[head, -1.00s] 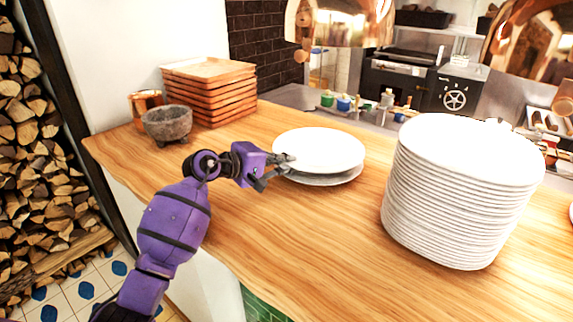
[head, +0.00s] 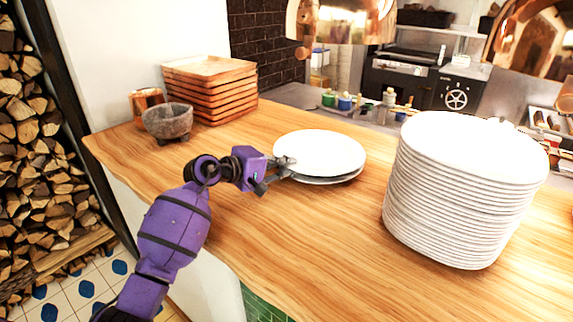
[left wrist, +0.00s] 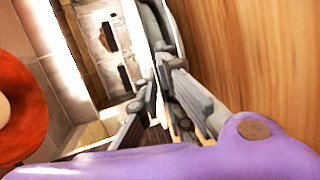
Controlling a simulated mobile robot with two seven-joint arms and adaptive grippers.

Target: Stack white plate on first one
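A white plate (head: 318,150) is just above a second white plate (head: 335,181) on the wooden counter, in the middle of the head view. The upper plate covers most of the lower one, and only the lower one's front rim shows. I cannot tell whether the two touch. My left gripper (head: 284,170) is at the left rim of the upper plate, with its fingers closed on that rim. In the left wrist view the fingers (left wrist: 162,85) meet at the plate's edge (left wrist: 163,30), seen nearly edge-on. My right gripper is not in view.
A tall stack of white plates (head: 455,205) stands to the right on the counter (head: 300,235). A grey stone bowl (head: 168,122), a copper mug (head: 146,104) and stacked wooden trays (head: 210,92) stand at the back left. Copper lamps (head: 345,22) hang above. The front counter is clear.

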